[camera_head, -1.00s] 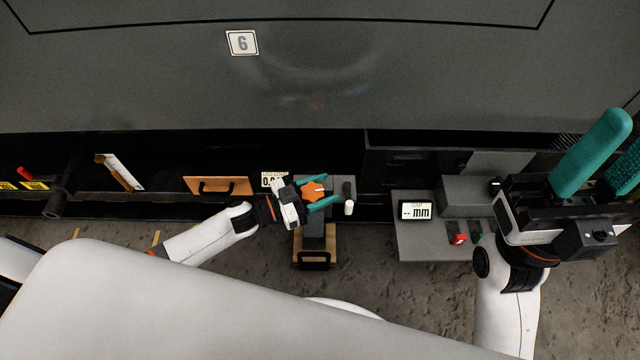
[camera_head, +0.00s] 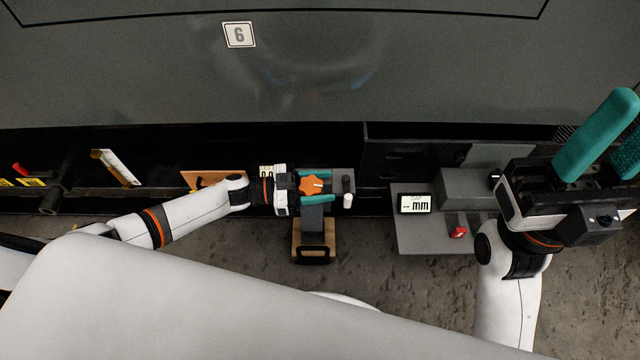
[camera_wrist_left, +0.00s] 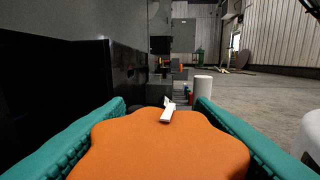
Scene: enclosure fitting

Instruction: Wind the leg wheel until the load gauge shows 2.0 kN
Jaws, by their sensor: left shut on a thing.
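The orange lobed leg wheel (camera_head: 311,184) sits on top of the grey leg. My left gripper (camera_head: 316,185) is shut on it, one teal finger on each side; the wheel fills the space between the fingers in the left wrist view (camera_wrist_left: 165,145). A white pointer mark shows on the wheel. The load gauge (camera_head: 266,169) is a small white display just behind my left wrist. It is partly covered and its reading cannot be made out. My right gripper (camera_head: 612,150) is at the right edge, its teal fingers apart and empty.
A grey stand at the right holds a display (camera_head: 415,204) reading "-- mm" and a red knob (camera_head: 458,232). A white-capped post (camera_head: 348,200) stands just right of the wheel. The dark enclosure (camera_head: 300,80) overhangs behind. A wooden block with a black handle (camera_head: 314,254) lies in front.

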